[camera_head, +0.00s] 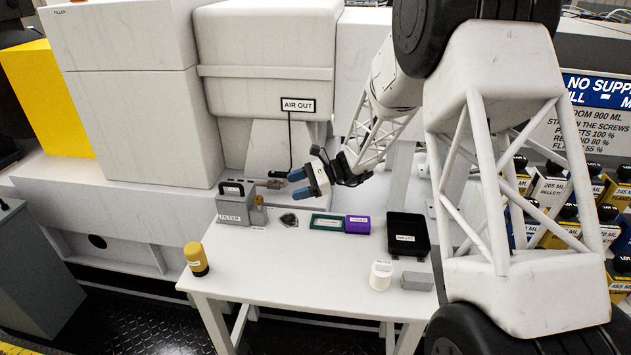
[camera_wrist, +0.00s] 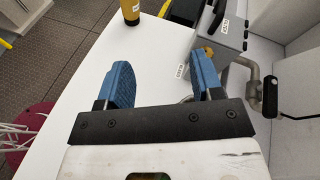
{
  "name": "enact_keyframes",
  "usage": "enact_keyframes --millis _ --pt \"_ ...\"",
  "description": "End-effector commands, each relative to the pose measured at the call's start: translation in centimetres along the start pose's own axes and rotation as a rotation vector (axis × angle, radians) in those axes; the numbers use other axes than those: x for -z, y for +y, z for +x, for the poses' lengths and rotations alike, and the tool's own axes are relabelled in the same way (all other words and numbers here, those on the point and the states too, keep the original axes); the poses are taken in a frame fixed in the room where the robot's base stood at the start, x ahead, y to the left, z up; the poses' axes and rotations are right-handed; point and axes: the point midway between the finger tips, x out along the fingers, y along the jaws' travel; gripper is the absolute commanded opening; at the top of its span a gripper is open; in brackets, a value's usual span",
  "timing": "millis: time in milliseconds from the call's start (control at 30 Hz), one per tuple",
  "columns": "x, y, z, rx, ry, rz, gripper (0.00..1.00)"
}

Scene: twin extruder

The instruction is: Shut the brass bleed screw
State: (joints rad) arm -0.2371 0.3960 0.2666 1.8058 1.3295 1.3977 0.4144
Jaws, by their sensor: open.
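A small brass-coloured piece (camera_head: 258,200), which looks like the bleed screw, sits on the right side of the grey filter housing (camera_head: 232,207). In the wrist view a brass knob (camera_wrist: 209,52) shows beside the right blue finger, partly hidden by it. I cannot tell how far the screw is turned. My gripper (camera_head: 298,184) is open and empty, to the right of the housing and above the table's back edge. In the wrist view my gripper (camera_wrist: 160,72) has its two blue fingers apart over white table, with nothing between them.
A metal pipe (camera_wrist: 248,74) and a dark handle (camera_wrist: 270,97) stand close to the right finger. The table's front middle is clear.

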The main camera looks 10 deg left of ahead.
Motion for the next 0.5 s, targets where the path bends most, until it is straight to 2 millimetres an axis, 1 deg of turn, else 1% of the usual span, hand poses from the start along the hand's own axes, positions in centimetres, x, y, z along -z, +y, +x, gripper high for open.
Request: enact_keyframes --millis 33,500 --pt "-0.6 0.3 -0.4 -0.008 0.01 -0.013 0.6" --pt "-4.2 3.3 -3.5 -0.095 0.113 -0.124 0.6"
